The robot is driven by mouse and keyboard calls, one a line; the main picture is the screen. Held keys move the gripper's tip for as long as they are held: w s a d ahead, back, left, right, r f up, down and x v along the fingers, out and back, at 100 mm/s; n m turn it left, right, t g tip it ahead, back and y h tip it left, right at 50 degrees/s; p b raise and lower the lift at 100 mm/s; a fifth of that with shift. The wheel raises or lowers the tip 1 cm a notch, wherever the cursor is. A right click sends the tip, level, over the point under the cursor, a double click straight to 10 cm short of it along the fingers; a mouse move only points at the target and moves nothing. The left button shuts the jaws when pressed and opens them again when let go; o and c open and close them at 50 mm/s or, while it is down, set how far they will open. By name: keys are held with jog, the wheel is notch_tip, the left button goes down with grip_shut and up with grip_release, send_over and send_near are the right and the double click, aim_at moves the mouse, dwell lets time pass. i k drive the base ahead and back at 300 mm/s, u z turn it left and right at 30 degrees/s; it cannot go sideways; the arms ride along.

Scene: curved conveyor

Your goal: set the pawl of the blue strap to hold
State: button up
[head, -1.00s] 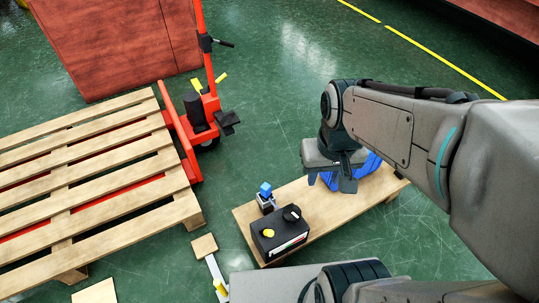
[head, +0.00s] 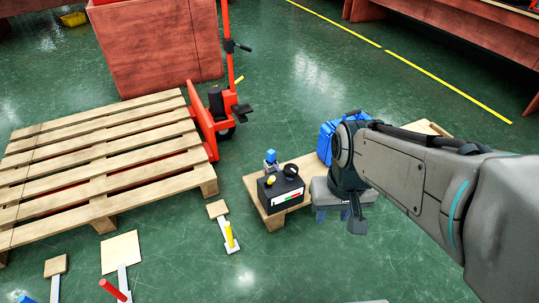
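I cannot make out a blue strap or a pawl for certain. At the bottom left edge a small blue piece (head: 25,299) is cut off by the frame. It lies near grey bars with coloured handles: a red handle (head: 113,290) and a yellow handle (head: 229,235). My gripper (head: 333,214) hangs at the right of the low wooden bench, pointing down. Its two fingers look apart with nothing seen between them. The gripper is well away from the small blue piece.
A black box (head: 283,196) with yellow and black caps stands on the bench (head: 256,197), a small blue-topped object (head: 270,158) behind it. A blue crate (head: 328,141) is behind my arm. A pallet (head: 100,165) and red pallet jack (head: 209,125) stand left.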

aim_at(271, 180)
jog(key=u, duration=0.4)
jog(key=i, duration=0.6)
jog(key=u, duration=0.3)
jog(key=k, duration=1.1)
jog(key=u, duration=0.35)
jog(key=i, duration=1)
jog(key=u, duration=0.15)
